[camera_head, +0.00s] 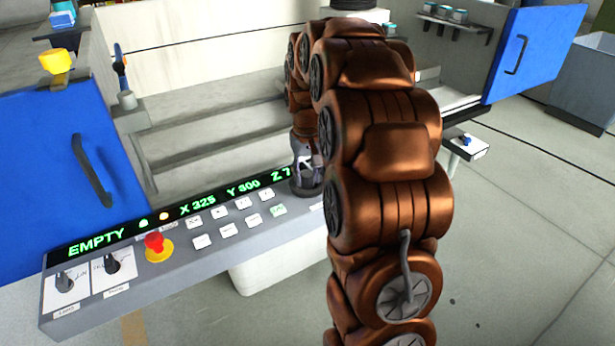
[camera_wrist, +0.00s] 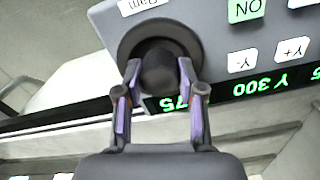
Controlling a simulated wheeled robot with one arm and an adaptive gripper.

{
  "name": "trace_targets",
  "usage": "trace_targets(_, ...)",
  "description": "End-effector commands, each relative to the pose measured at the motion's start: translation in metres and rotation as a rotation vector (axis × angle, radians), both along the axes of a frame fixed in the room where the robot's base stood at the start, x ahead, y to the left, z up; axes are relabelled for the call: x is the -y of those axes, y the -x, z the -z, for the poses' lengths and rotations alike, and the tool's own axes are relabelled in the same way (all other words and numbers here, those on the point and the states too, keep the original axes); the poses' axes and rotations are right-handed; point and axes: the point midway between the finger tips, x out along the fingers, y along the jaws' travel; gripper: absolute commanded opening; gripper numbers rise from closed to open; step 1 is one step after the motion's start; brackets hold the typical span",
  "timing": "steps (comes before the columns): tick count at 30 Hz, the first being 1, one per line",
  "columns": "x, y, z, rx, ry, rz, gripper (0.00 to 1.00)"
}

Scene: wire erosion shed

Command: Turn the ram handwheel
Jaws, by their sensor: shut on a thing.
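The ram handwheel (camera_wrist: 160,58) is a dark round disc with a raised central knob on the grey control panel (camera_wrist: 215,25). A label reading "Ram" lies beside it in the wrist view. In the head view the handwheel (camera_head: 307,191) shows at the panel's right part, partly hidden by my arm. My gripper (camera_wrist: 159,69) is at the handwheel, its two purple-padded fingers on either side of the knob and shut on it. In the head view my gripper (camera_head: 306,168) comes down from above onto the handwheel.
The panel carries a green display reading "EMPTY" and X 325, Y 300 (camera_head: 190,208), white keys (camera_head: 228,230), a red emergency button (camera_head: 155,244) and two black selector knobs (camera_head: 66,281) at left. Blue doors (camera_head: 535,50) stand open on both sides of the machine tank.

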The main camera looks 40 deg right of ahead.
Motion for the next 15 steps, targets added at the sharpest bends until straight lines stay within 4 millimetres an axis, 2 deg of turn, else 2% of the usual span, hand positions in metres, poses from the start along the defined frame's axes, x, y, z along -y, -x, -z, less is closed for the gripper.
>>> trace_targets(15, -0.0005, 0.0007, 0.0012, -0.002, -0.002, 0.093, 0.04)
